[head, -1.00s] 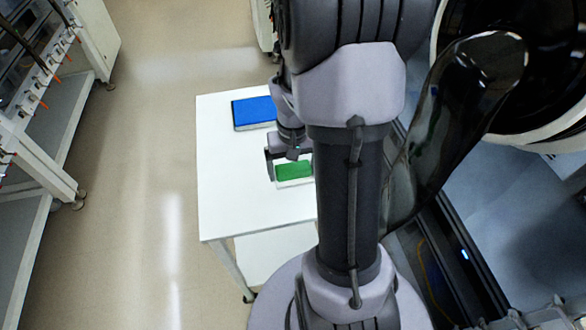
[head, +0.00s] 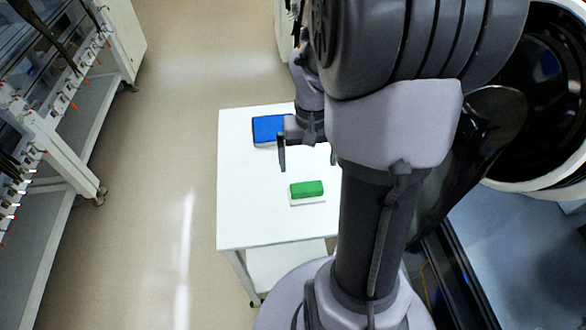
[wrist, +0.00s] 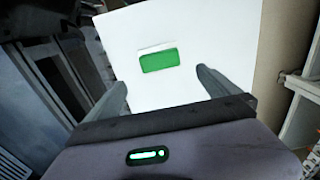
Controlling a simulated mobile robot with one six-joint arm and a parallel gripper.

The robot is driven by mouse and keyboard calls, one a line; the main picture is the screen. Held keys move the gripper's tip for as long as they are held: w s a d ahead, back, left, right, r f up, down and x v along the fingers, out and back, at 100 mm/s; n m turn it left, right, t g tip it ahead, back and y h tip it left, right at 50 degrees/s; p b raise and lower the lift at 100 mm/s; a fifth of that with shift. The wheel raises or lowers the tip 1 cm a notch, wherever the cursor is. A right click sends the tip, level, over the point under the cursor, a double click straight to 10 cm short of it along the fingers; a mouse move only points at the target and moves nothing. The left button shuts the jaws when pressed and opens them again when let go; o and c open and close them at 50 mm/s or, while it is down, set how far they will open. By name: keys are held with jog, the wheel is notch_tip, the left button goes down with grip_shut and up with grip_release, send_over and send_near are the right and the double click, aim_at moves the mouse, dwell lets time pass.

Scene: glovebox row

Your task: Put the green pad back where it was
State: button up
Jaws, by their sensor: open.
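The green pad (head: 307,189) lies on a thin white base (head: 309,201) on the white table (head: 250,200). In the wrist view the green pad (wrist: 160,61) shows ahead, in the gap between the fingertips. My gripper (head: 307,155) is open and empty. In the head view it appears beyond the pad, apart from it, and the fingers do not touch the pad. In the wrist view my gripper (wrist: 160,79) shows both fingers spread wide on either side. Part of the gripper's right finger is hidden by my arm in the head view.
A blue pad or box (head: 269,129) lies at the table's back, close to my gripper in the head view. The table's left and front surface is clear. A bench frame (head: 60,150) stands at the far left, with open floor (head: 165,170) between. My arm hides the table's right side.

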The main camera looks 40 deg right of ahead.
jog(key=s+a+r+t, duration=0.2)
jog(key=a+r, duration=0.2)
jog(key=a, duration=0.4)
jog(key=s+a+r+n+t+y, duration=0.1)
jog(key=s+a+r+t, duration=0.1)
jog(key=a+r, duration=0.3)
jog(key=s+a+r+n+t+y, duration=0.1)
jog(key=s+a+r, duration=0.2)
jog(key=a, duration=0.8)
notch_tip(320, 180, up, 2)
jog(key=shift+t, duration=0.4)
jog(key=shift+s, duration=0.15)
